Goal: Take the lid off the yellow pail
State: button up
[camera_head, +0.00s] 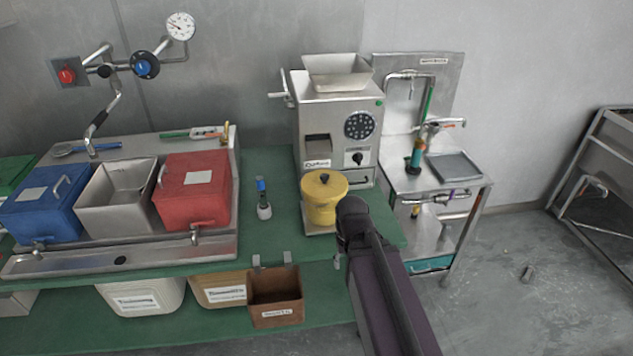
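The yellow pail (321,212) stands upright on a small metal tray in front of the grinder. Its yellow lid (324,186), with a dark knob on top, sits on the pail. My arm comes up from the bottom right, and its dark end, my gripper (350,212), is just right of the pail in the picture. The fingers are hidden or too small to make out, so I cannot tell whether they are open or touching the pail.
The grinder (341,118) stands behind the pail. Left are a red bin (195,190), an open steel bin (117,200) and a blue bin (42,208). A brown box (275,297) hangs at the front edge. A steel sink stand (440,188) is right. Green counter (268,160) is partly clear.

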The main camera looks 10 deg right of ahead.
jog(key=shift+a, duration=0.1)
jog(key=o, duration=0.3)
jog(key=shift+o, duration=0.4)
jog(key=shift+w+r, duration=0.1)
jog(key=shift+w, duration=0.1)
notch_tip(320, 180, up, 20)
jog(key=n+p, duration=0.3)
jog(key=p, duration=1.7)
send_over(325, 175)
jog(key=shift+f, duration=0.3)
notch_tip(325, 175, down, 8)
jog(key=b, duration=0.8)
jog(key=shift+f+b, duration=0.2)
jog(key=shift+b, duration=0.15)
